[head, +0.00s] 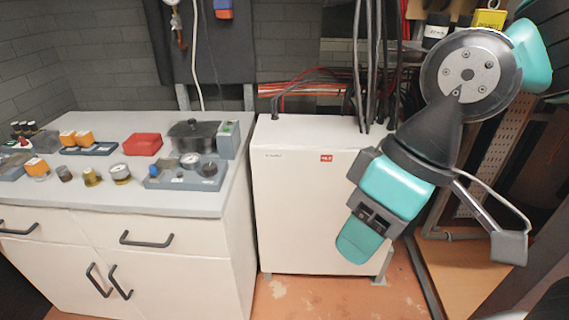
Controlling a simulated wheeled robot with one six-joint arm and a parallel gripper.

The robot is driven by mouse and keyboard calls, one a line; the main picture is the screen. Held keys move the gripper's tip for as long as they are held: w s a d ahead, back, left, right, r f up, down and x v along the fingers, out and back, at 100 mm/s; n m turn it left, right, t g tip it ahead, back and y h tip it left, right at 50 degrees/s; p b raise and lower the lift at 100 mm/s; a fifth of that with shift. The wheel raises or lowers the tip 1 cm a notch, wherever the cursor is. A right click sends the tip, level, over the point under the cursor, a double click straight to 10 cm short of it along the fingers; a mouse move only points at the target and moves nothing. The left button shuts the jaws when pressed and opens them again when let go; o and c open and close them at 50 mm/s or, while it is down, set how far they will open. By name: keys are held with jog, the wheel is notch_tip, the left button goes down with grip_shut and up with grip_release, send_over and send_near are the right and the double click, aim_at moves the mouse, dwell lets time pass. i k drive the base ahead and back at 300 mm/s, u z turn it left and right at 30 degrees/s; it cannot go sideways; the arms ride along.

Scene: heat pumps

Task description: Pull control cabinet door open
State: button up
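A white upright cabinet (300,205) with a red label near its top right stands in the middle of the head view. It carries no name that I can read, so I cannot tell for sure that it is the control cabinet. Its front looks flat and shut, and no handle shows on the visible part. My gripper (361,240) is in front of the cabinet's right side, and my arm hides that side. I cannot tell whether the gripper touches the cabinet or how its fingers stand.
A white counter (190,204) with dark handles stands at the left. It carries a black pot (194,136), a red box (142,144), gauges and fittings. Some orange floor (320,296) is clear in front.

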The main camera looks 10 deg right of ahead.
aim_at(301, 194)
jog(key=z, duration=0.5)
jog(key=k, duration=0.6)
jog(key=z, duration=0.65)
jog(key=i, duration=1)
jog(key=u, duration=0.6)
